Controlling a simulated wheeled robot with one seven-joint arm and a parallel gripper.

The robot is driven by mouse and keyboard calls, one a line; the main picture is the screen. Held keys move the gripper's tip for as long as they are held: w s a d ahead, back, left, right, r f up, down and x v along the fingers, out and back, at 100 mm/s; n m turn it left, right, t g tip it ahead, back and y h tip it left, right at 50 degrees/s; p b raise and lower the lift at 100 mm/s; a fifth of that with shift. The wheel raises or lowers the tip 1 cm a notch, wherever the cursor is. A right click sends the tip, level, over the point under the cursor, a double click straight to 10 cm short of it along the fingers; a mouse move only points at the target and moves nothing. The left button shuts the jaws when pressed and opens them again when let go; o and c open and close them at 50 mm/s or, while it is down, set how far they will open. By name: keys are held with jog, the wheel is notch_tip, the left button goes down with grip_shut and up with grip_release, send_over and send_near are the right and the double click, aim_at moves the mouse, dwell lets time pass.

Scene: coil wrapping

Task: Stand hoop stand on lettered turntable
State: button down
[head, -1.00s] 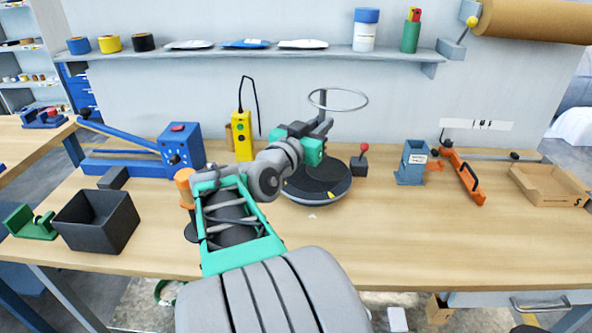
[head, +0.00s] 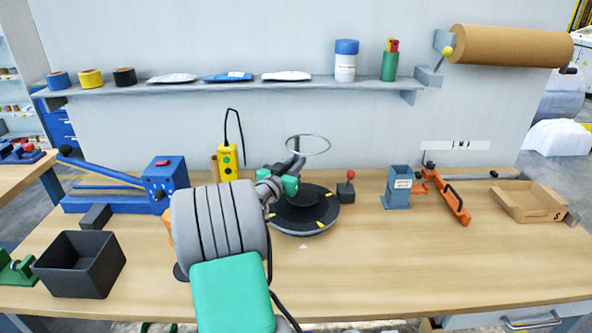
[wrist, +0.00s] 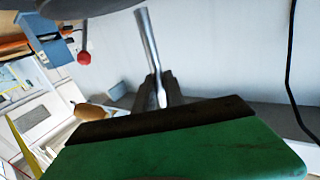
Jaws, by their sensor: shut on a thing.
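The hoop stand shows as a thin grey ring (head: 325,152) on a post, upright above the turntable in the head view. My gripper (head: 297,168) is shut on the post, below the ring. In the wrist view the metal post (wrist: 148,45) passes between my dark fingertips (wrist: 160,90). The turntable (head: 300,230) is a round black disc with yellow marks and a grey rim, below my gripper. Its letters are not readable. A darker round shape lies over its middle; I cannot tell whether the stand's base touches the turntable.
A small box with a red knob (head: 350,175) stands close to the turntable's right. A yellow control box (head: 228,162) stands behind at left. A blue holder (head: 397,188) and an orange tool (head: 452,197) are further right.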

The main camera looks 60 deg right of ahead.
jog(key=shift+f, duration=1.35)
jog(key=c, duration=1.4)
grip_release()
jog(key=shift+a+r, duration=0.1)
jog(key=shift+a, duration=0.05)
jog(key=a+b, duration=0.2)
jog(key=a, duration=1)
jog(key=shift+d, duration=0.1)
